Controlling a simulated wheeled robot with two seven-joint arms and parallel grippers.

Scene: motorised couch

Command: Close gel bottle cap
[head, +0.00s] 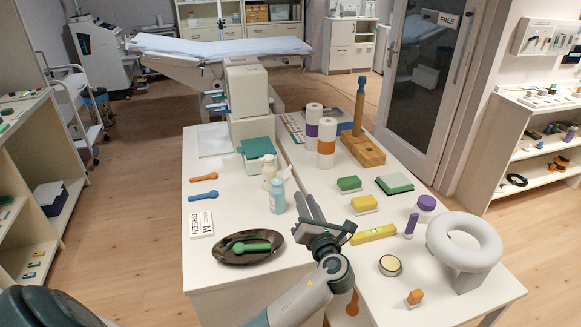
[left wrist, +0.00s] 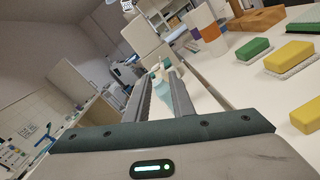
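A light blue bottle (head: 277,196) stands upright on the left white table, and a cream bottle (head: 268,172) stands just behind it. The blue bottle's pale top is small, and I cannot tell whether its cap is open or shut. My left gripper (head: 307,203) is just right of the blue bottle, apart from it, with its fingers spread and nothing between them. In the left wrist view the bottles (left wrist: 163,79) show beyond the gap between the fingers (left wrist: 160,98). My right gripper is not in view.
A dark oval tray (head: 228,258) with a green spoon lies in front of the blue bottle. A teal box (head: 258,147) stands behind the bottles. Paper rolls (head: 327,143), sponges (head: 364,203) and a grey ring-shaped cushion (head: 470,272) stand on the right table.

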